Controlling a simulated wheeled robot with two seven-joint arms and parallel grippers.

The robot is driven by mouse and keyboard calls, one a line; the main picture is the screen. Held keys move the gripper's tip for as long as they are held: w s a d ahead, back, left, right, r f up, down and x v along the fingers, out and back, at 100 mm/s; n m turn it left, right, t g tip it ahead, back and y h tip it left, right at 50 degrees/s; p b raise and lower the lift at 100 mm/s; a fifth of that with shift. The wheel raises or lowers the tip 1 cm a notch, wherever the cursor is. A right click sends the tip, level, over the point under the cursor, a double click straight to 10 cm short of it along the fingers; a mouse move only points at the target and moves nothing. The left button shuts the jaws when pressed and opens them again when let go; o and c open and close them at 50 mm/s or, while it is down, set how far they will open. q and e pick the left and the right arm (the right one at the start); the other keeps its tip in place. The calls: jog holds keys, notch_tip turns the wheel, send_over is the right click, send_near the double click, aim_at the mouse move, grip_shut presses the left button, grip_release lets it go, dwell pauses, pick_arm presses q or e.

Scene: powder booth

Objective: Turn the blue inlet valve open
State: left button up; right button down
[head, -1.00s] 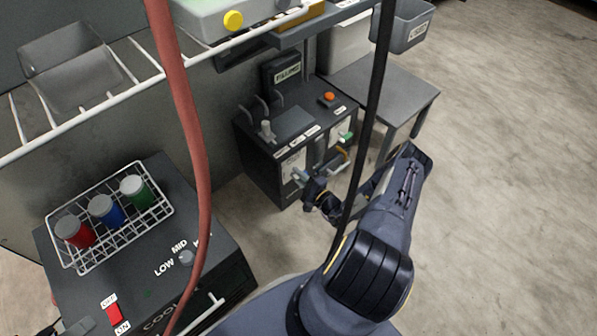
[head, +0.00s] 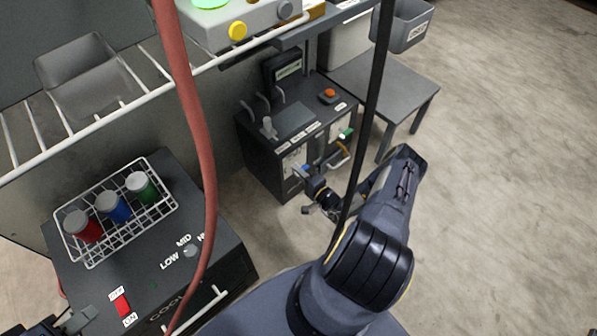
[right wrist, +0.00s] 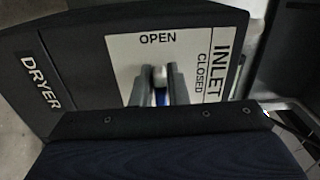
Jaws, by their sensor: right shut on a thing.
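The blue inlet valve handle (right wrist: 160,98) shows between my right gripper's fingers (right wrist: 158,88) in the right wrist view. My right gripper is shut on it, and the fingers hide much of the handle. A white plate (right wrist: 120,50) behind it reads OPEN at the top, with CLOSED and INLET on the right. The handle's exact angle cannot be told. In the head view my right gripper (head: 312,186) is at the front of the dark dryer cabinet (head: 262,158), at the blue handle. My left gripper (head: 80,319) is partly in view at the lower left, its jaws unclear.
A green-handled valve (head: 346,133) is to the right on the same cabinet front. A red hose (head: 197,130) and a black cable (head: 374,90) hang across the view. A wire rack (head: 88,263) with jars stands on the cooler at left. Floor at right is clear.

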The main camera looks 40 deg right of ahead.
jog(key=shift+d+f, duration=0.1)
jog(key=shift+d, duration=0.1)
jog(key=c, duration=1.5)
grip_release()
jog(key=shift+s, duration=0.1)
jog(key=s, duration=0.2)
jog(key=s+p, duration=0.1)
jog(key=s, duration=0.2)
jog(key=s+p, duration=0.1)
jog(key=s, duration=0.1)
jog(key=shift+s+d, duration=0.25)
jog(key=shift+s, duration=0.1)
